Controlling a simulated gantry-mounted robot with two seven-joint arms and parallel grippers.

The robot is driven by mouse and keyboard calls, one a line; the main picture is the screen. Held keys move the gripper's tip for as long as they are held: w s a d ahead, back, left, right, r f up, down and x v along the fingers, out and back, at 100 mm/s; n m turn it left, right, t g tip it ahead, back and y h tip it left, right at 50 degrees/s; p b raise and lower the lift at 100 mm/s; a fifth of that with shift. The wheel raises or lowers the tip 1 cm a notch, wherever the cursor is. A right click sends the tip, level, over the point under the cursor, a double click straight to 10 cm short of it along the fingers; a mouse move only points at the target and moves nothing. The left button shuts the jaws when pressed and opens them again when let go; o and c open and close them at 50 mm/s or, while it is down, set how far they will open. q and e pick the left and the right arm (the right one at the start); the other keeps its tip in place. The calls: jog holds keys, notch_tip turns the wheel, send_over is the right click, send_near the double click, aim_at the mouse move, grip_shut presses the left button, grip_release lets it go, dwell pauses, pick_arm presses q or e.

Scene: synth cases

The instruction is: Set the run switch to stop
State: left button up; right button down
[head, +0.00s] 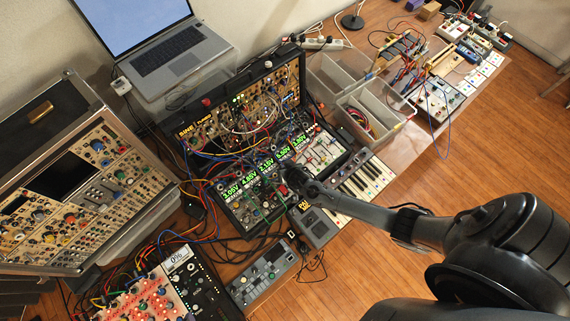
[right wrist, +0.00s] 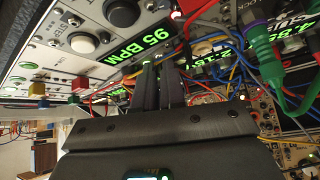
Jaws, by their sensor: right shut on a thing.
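The modular synth case (head: 240,110) stands mid-table in the head view, with a lower row of modules with green displays (head: 267,165). My right gripper (head: 292,182) reaches in from the right over the right side of that row. My left gripper is out of view.
Patch cables (right wrist: 205,68) hang close to the fingers. Round buttons (right wrist: 80,42) and coloured knobs sit on the panel beside them. A small keyboard (head: 362,183) and grey bins (head: 345,75) lie to the right, a laptop (head: 175,50) behind, another synth case (head: 85,190) left.

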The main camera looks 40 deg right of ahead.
jog(key=shift+s+f+t+b, duration=0.15)
jog(key=shift+s+t+b, duration=0.15)
jog(key=shift+t, duration=0.5)
jog(key=c, duration=1.2)
grip_release()
jog(key=v, duration=1)
jog(key=shift+s+a+r+p, duration=0.15)
jog(key=shift+s+r+p, duration=0.15)
jog(key=shift+p, duration=0.1)
